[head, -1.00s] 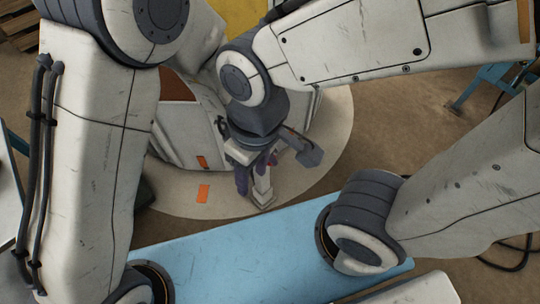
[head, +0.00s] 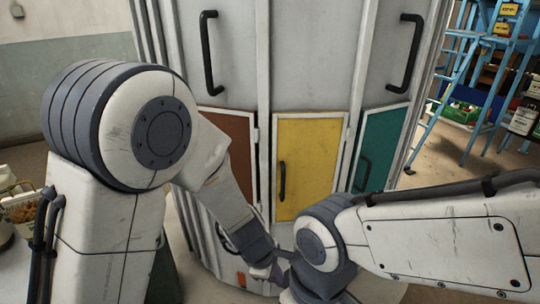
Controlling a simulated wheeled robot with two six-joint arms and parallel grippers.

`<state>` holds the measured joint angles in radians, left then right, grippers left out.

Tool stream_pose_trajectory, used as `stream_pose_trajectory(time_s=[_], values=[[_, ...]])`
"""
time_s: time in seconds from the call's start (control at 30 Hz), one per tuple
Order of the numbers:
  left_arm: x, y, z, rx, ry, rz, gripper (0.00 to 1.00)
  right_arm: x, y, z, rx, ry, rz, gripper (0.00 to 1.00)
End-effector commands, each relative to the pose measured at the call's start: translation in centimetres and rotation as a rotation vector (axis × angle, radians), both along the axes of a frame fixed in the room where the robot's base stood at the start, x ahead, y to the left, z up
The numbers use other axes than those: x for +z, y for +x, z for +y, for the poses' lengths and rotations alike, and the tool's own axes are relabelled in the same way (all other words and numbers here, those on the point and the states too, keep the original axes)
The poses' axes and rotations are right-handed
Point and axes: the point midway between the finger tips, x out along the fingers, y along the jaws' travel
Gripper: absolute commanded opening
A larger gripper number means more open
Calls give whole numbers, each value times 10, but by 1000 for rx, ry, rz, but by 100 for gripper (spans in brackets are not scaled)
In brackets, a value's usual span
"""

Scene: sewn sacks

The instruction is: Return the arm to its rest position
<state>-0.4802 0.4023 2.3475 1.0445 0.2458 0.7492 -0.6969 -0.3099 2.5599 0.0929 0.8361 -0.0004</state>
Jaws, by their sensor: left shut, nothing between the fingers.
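My left arm comes in from the left and bends down toward the lower middle of the head view. Its gripper (head: 272,272) is shut and empty, low in front of the cabinet, partly hidden behind my right wrist. I cannot tell whether it touches the cabinet. My right arm comes in from the right, its wrist bent downward near the bottom edge. Its fingers are outside the view.
A tall, rounded pale cabinet (head: 310,60) stands ahead, with a brown door (head: 228,140), a yellow door (head: 305,150) and a teal door (head: 380,145). A blue ladder (head: 455,85) and a green crate (head: 460,113) are at right.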

Motion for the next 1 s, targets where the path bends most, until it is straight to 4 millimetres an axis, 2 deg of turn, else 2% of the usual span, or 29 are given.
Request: stream_pose_trajectory(time_s=[0.03,0.1,0.2,0.5,0.8,0.83,1.0], values=[[12,5,26,-123,36,-60,0,0,0,0,0,0,0,50],[24,5,57,-310,99,-128,0,0,0,0,0,0,0,50],[35,3,93,-525,181,-194,0,0,0,0,0,0,0,50],[53,-10,163,-936,365,-272,0,0,0,0,0,0,0,50],[66,-24,211,-1209,499,-281,0,0,0,0,0,0,0,50],[67,-25,210,-1233,502,-282,0,0,0,0,0,0,0,50],[75,-36,180,-1318,469,-292,0,0,0,0,0,0,0,50]])
